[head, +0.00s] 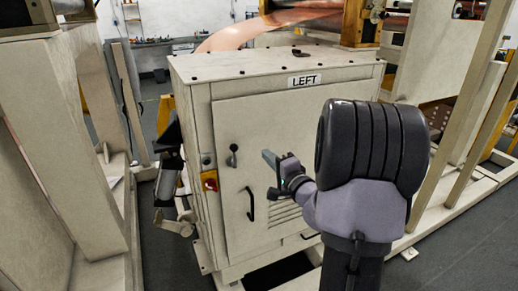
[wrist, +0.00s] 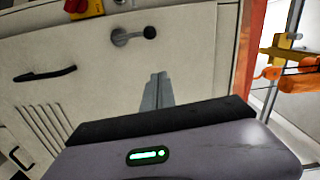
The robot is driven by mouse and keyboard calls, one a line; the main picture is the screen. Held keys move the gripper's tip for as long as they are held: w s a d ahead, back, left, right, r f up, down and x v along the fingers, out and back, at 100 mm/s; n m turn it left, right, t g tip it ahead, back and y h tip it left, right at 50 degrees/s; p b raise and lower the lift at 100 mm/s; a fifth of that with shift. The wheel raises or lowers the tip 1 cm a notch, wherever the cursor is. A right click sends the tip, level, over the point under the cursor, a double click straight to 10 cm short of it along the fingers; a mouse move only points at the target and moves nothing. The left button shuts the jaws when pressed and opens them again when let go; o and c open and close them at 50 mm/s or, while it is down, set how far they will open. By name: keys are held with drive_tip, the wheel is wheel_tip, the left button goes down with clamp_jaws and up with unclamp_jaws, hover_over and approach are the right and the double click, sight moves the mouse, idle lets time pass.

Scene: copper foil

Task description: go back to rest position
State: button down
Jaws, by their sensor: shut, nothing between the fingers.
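My gripper (head: 268,158) is shut with nothing in it, in front of the door of a beige cabinet (head: 225,130) labelled LEFT. That lever (head: 233,155) is left of the fingers in the head view. The fingers look apart from it. The cabinet door looks closed. My arm comes in from the lower right and hides part of the door's right side.
A black door handle (head: 251,204) and a red-and-yellow switch (head: 210,181) are on the cabinet front. Beige frame posts stand at left and right. Copper foil (head: 255,34) runs behind the cabinet. Dark floor (head: 455,240) is open at the lower right.

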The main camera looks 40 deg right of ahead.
drive_tip(key=shift+v, duration=1.15)
